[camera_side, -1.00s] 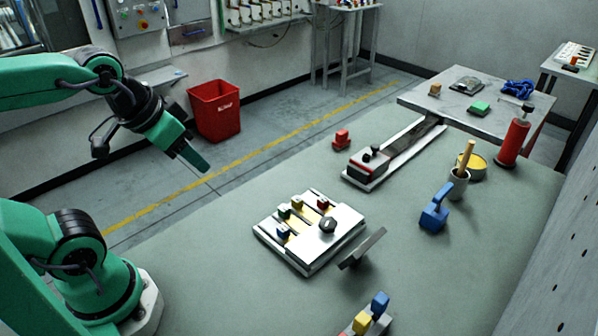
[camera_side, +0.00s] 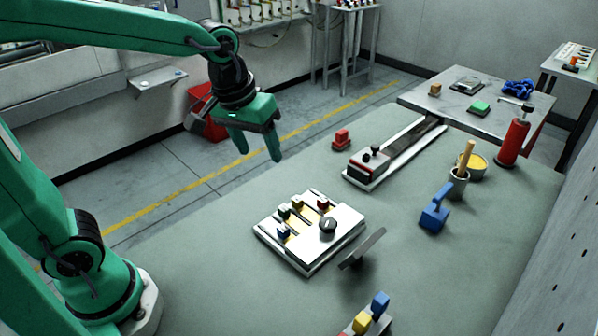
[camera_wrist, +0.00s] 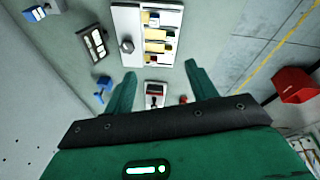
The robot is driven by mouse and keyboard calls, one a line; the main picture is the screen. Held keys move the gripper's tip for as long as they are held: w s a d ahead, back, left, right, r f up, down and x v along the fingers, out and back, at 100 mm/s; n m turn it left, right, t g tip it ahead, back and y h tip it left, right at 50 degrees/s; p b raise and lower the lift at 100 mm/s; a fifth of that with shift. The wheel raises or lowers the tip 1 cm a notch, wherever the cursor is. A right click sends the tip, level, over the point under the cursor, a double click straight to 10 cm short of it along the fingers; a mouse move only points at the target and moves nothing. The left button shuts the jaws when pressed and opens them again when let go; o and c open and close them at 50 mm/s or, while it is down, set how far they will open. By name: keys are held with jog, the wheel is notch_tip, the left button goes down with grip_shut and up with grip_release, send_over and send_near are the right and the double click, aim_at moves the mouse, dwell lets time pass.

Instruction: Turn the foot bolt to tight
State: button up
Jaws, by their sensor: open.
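A silver plate fixture (camera_side: 300,262) lies on the green-grey bench, with several small coloured blocks in its pale slots. A dark, faceted bolt head or knob (camera_side: 327,225) stands on its silver cover; it also shows in the wrist view (camera_wrist: 127,46). I cannot tell from its look whether it is tight. A long rail fixture (camera_side: 403,155) with a red-edged block and black knob lies behind it. My gripper (camera_side: 257,152) is open and empty, high above and left of both fixtures. In the wrist view, the rail fixture's end (camera_wrist: 155,95) shows between my fingers.
A tilted dark plate (camera_side: 362,248) stands close right of the plate fixture. A blue handled block (camera_side: 434,210), a grey cup (camera_side: 458,183) and a red cylinder (camera_side: 514,142) stand at the right. The bench's left part is clear.

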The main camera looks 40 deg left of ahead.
jog(key=w+d+f+n+g, duration=0.1)
jog(key=w+d+f+n, duration=0.1)
jog(key=w+d+f, duration=0.25)
jog(key=n+g, duration=0.2)
send_over(328, 221)
jog(key=shift+d+f, duration=0.1)
jog(key=shift+f, duration=2.95)
jog(key=shift+f, duration=3.9)
jog(key=c, duration=1)
